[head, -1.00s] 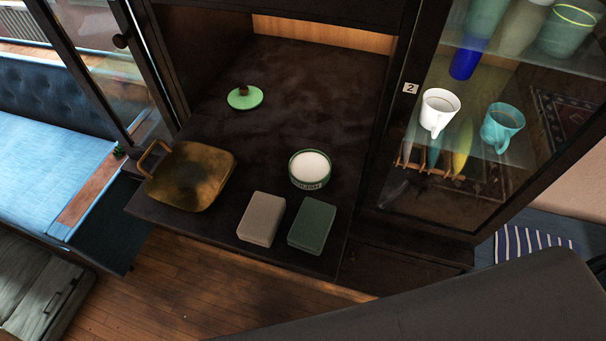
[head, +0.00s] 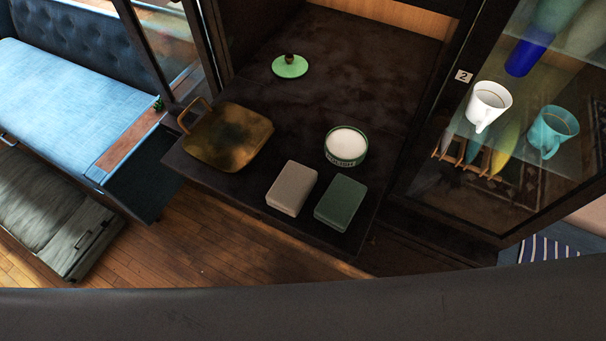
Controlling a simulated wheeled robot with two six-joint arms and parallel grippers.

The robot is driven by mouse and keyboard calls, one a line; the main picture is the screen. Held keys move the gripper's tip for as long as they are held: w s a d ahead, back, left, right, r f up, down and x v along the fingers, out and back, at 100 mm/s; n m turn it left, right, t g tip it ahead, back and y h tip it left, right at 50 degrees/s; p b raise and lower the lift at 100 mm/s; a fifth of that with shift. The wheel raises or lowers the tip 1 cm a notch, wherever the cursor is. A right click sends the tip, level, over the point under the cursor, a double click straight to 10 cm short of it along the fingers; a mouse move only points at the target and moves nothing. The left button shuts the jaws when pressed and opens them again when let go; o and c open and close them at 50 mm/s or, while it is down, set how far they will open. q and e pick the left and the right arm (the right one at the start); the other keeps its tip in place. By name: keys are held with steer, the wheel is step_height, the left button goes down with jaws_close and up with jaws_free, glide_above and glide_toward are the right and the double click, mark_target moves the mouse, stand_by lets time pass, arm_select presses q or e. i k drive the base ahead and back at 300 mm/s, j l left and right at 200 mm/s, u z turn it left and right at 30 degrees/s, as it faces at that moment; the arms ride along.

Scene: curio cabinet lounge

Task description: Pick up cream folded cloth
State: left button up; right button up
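A pale grey-beige rounded block (head: 292,187) lies near the front edge of the dark cabinet shelf (head: 365,95). It is the nearest thing to cream in colour, but I cannot tell for sure if it is the folded cloth. A dark green block (head: 341,202) of similar shape lies just right of it, with a narrow gap between. Neither of my grippers is in view.
A green-rimmed container with a white top (head: 346,146) stands behind the blocks. A brass square pan (head: 229,137) sits to the left. A green lid (head: 290,66) lies farther back. At right, a glass cabinet holds a white mug (head: 488,103) and a teal mug (head: 551,130).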

mark_target(289, 192)
steer(key=k+l+z, duration=0.1)
steer(key=k, duration=0.45)
steer(key=k+l+z, duration=0.1)
steer(key=k, duration=0.45)
steer(key=k+l+z, duration=0.15)
steer(key=k, duration=0.4)
